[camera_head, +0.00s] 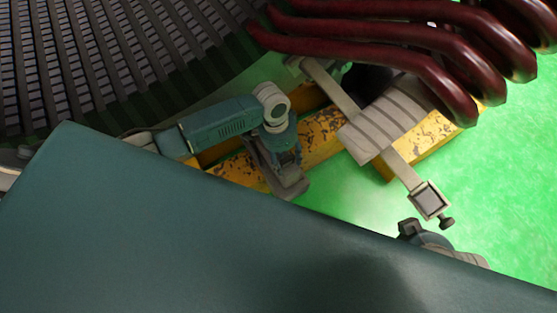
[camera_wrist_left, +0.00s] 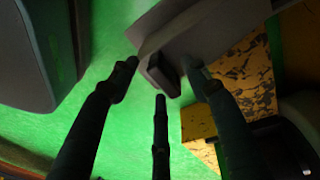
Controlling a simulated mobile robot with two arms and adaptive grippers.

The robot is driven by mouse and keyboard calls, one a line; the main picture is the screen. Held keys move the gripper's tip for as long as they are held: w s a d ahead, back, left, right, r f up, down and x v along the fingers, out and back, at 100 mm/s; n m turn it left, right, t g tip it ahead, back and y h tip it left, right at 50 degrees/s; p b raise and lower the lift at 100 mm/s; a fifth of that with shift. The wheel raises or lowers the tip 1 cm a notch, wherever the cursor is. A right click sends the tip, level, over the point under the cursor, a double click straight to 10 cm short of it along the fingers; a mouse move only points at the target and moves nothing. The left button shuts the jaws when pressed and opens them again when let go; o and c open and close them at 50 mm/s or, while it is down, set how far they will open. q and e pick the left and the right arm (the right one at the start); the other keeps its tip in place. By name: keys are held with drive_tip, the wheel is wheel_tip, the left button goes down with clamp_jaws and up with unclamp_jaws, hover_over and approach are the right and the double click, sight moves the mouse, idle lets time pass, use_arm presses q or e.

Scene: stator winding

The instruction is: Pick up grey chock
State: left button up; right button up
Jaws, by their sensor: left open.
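My left gripper (camera_head: 283,160) is above the yellow beam in the head view, near its lower edge. In the left wrist view its fingers (camera_wrist_left: 160,80) are spread open and empty. Their tips are around and in front of a small dark block on a grey plate-like piece (camera_wrist_left: 205,35), which looks like the grey chock. In the head view a grey piece (camera_head: 290,186) shows just below the gripper, partly hidden by it. I cannot tell whether the fingertips touch the block. My right gripper is not clearly visible.
Yellow, chipped beams (camera_head: 325,130) run beneath the gripper. A grey curved block on a bar (camera_head: 385,118) stands to the right, under several dark red coils (camera_head: 390,30). The slotted stator (camera_head: 90,60) is at upper left. Green floor (camera_head: 500,180) is clear at right.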

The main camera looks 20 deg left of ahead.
use_arm(q)
drive_tip(key=shift+r, duration=0.1)
clamp_jaws()
drive_tip(key=shift+r, duration=0.1)
